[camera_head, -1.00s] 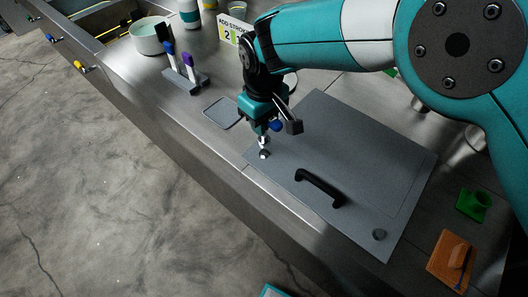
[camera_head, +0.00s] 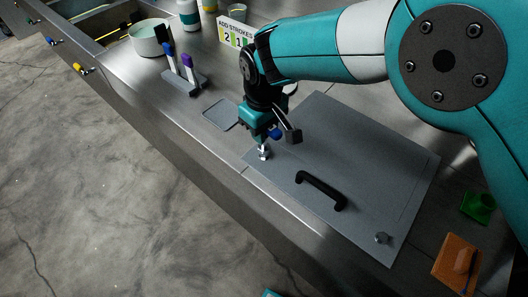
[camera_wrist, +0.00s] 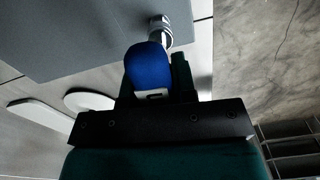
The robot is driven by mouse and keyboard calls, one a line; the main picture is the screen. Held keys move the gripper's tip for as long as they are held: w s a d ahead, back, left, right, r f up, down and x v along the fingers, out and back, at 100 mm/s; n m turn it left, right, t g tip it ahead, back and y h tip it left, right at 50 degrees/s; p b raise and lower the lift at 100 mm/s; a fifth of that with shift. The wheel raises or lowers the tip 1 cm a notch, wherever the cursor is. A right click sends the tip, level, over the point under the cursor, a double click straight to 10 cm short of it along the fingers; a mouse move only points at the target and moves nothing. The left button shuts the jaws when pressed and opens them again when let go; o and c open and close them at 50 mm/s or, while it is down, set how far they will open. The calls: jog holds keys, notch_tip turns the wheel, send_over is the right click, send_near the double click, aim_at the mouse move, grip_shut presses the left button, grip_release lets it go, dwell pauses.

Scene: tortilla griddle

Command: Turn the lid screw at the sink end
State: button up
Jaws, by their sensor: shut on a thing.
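The grey lid (camera_head: 345,150) lies flat on the steel counter with a black handle (camera_head: 321,190) across it. The lid screw at the sink end (camera_head: 264,156) is a small bright metal knob at the lid's near left corner. A second screw (camera_head: 381,238) stands at the lid's other near corner.
A marker holder (camera_head: 184,84) and a flat grey tray (camera_head: 221,114) are left of my gripper. A white bowl (camera_head: 151,38) and the sink (camera_head: 100,22) lie farther left. A sign (camera_head: 234,33) is behind. An orange block (camera_head: 457,262) and a green piece (camera_head: 478,206) are at right.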

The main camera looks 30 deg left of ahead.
jog(key=shift+f+b, duration=0.55)
jog(key=shift+f, duration=0.45)
jog(key=shift+m, duration=0.3)
jog(key=m, duration=0.3)
jog(key=shift+m, duration=0.3)
jog(key=m, duration=0.5)
jog(key=shift+n, duration=0.3)
jog(key=shift+n, duration=0.9)
jog(key=shift+r, duration=0.15)
jog(key=shift+r+p, duration=1.4)
jog(key=shift+r, duration=0.95)
